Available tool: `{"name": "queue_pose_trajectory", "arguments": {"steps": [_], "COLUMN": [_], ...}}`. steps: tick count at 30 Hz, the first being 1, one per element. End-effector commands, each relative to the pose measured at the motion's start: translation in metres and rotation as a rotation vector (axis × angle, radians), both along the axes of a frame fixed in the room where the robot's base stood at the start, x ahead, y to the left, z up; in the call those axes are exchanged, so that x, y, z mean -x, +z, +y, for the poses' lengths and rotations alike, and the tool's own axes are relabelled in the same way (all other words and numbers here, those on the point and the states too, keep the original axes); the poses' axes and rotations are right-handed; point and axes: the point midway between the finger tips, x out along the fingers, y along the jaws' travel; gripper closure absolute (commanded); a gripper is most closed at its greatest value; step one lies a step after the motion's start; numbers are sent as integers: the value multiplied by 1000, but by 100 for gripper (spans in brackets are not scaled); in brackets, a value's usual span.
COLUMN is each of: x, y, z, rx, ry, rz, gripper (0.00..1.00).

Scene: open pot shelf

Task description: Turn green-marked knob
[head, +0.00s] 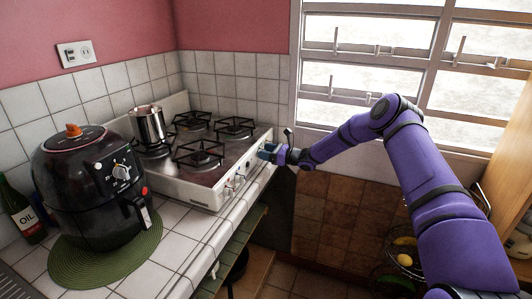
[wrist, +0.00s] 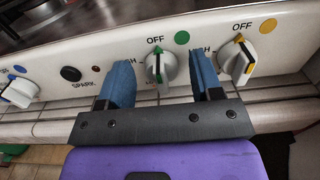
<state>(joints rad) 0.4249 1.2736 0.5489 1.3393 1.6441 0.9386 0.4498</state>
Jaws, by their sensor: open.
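The green-marked knob (wrist: 160,68) is white with a green pointer, on the stove's front panel in the wrist view. Its pointer is up toward the OFF label, and a green dot (wrist: 182,37) is beside it. My gripper (wrist: 161,64) is open, with one blue finger on each side of this knob. I cannot tell whether either finger touches it. In the head view my gripper (head: 267,151) is at the far right end of the stove's front panel, and the green-marked knob cannot be made out there.
A yellow-marked knob (wrist: 240,62) stands close right of my right finger. A black spark button (wrist: 70,74) and a blue-marked knob (wrist: 20,91) are to the left. A pot (head: 148,125) sits on the stove (head: 190,190). A black air fryer (head: 90,185) stands left on the tiled counter.

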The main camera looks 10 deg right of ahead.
Motion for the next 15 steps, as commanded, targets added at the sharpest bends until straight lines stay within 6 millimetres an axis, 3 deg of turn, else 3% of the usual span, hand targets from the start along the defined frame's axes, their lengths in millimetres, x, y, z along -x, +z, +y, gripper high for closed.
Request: {"name": "queue_pose_trajectory", "arguments": {"steps": [10,15], "x": [-2,-2], "y": [0,0], "z": [2,2], "rx": [0,0], "ry": [0,0], "rz": [0,0], "gripper": [43,82]}}
